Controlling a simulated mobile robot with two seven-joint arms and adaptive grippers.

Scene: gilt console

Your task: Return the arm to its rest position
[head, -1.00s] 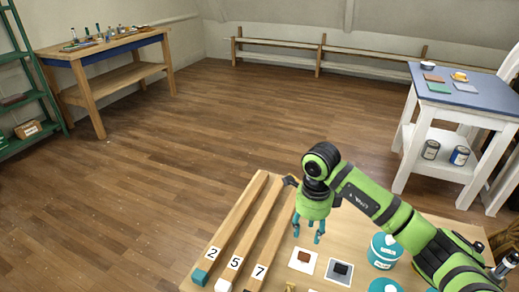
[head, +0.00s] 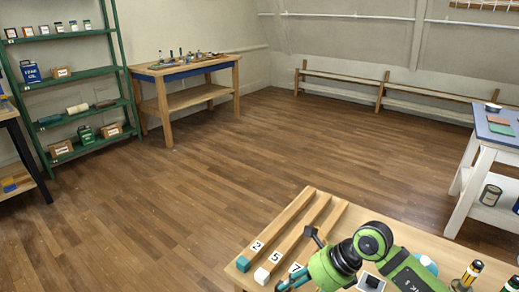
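My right arm comes in from the lower right over the wooden table (head: 430,240). Its green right gripper (head: 293,280) is low in the view, near the front part of the table, with teal fingers pointing down and left. The fingers are seen at an angle and close to the picture's lower edge, so their opening is unclear. I see nothing held in them. My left gripper is not in view.
Dark bottles (head: 468,274) stand at right. A green shelf (head: 80,91), workbench (head: 190,71) and white stand (head: 470,190) surround open floor (head: 220,170).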

